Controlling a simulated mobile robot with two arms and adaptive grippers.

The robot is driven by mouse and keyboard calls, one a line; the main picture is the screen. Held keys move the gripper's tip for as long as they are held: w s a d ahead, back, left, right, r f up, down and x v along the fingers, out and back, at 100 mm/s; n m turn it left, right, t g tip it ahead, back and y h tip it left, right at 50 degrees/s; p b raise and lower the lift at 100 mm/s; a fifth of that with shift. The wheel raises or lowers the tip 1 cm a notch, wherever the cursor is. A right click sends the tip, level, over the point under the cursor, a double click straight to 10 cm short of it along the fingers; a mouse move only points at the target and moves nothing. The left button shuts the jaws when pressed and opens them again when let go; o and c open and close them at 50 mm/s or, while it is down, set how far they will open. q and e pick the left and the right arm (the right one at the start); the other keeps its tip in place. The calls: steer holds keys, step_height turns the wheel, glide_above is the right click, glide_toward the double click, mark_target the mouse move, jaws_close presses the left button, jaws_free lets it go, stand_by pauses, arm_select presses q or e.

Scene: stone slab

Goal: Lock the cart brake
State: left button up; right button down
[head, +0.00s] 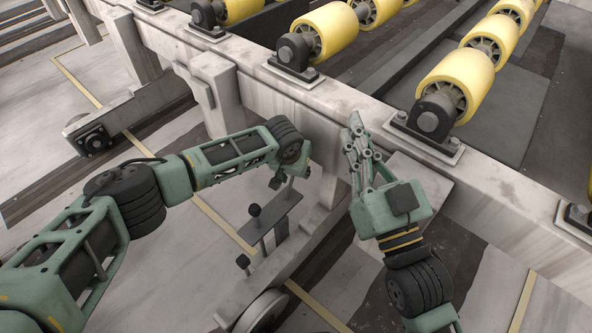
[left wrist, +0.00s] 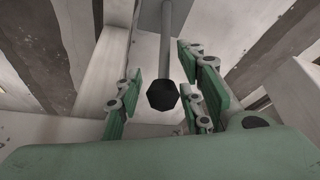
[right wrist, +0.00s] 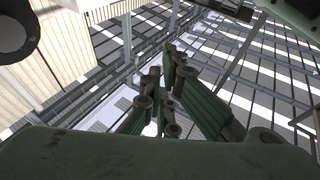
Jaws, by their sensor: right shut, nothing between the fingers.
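The brake assembly shows in the head view as a dark grey plate (head: 270,220) with a black-knobbed lever (head: 254,210) on it and a second black knob (head: 243,261) lower down, above a wheel (head: 262,312). My left gripper (head: 277,181) is just above and right of the plate, mostly hidden by its own wrist. In the left wrist view a black knob (left wrist: 163,95) on a grey rod lies between the spread fingers of my left gripper (left wrist: 160,103), with visible gaps on both sides. I cannot tell which knob it is. My right gripper (head: 357,130) is shut and empty, pointing up.
A pale beam (head: 345,100) carrying yellow rollers (head: 455,85) runs diagonally behind both grippers. A pale upright (head: 328,170) stands between the two arms. The floor at the lower right, with a yellow line (head: 522,300), is clear.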

arm_select(q)
jaws_close()
stand_by(0.4)
